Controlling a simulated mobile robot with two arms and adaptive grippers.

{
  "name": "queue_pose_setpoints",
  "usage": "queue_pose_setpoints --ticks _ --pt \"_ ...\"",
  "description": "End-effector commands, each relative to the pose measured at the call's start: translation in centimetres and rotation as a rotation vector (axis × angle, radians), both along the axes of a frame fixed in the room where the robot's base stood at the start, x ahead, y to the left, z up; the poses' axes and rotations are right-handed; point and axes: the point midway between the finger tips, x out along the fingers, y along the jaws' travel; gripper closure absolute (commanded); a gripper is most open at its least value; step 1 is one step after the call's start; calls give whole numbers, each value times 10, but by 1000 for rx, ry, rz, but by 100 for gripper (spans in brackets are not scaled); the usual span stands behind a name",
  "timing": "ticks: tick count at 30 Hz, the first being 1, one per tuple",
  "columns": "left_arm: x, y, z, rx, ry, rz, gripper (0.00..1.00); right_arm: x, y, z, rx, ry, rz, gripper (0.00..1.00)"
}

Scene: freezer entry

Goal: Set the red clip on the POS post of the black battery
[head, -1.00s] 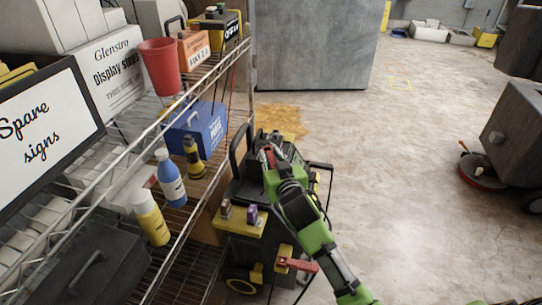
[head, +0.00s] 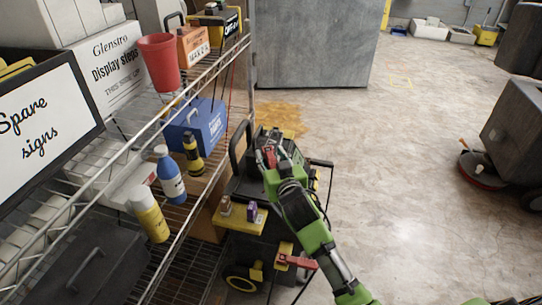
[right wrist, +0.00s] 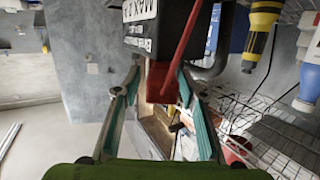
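My right gripper (head: 268,158) is over the black unit (head: 296,158) at the back of the cart. In the right wrist view its teal-padded fingers (right wrist: 162,85) stand on either side of the red clip (right wrist: 160,80) and appear closed on it; a red bar runs up from the clip. The clip's red also shows at the fingertips in the head view. The black battery (head: 240,240), with a yellow top and two posts, one brownish (head: 225,205) and one purple (head: 252,211), is at the cart's front left, apart from the gripper. Post labels are not readable. My left gripper is out of view.
A second red part (head: 300,262) sits on a yellow mount at the cart's front. The wire shelf (head: 185,235) with bottles and a blue box (head: 200,126) stands close on the left. Open floor lies right.

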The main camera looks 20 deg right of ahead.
Motion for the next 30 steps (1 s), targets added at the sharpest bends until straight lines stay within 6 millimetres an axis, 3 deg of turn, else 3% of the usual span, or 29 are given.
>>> queue_pose_setpoints --ticks 14,30 --pt "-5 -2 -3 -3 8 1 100 -10 1 0 1 2 1 58" --pt "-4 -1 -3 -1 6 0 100 -105 8 19 2 2 1 58"
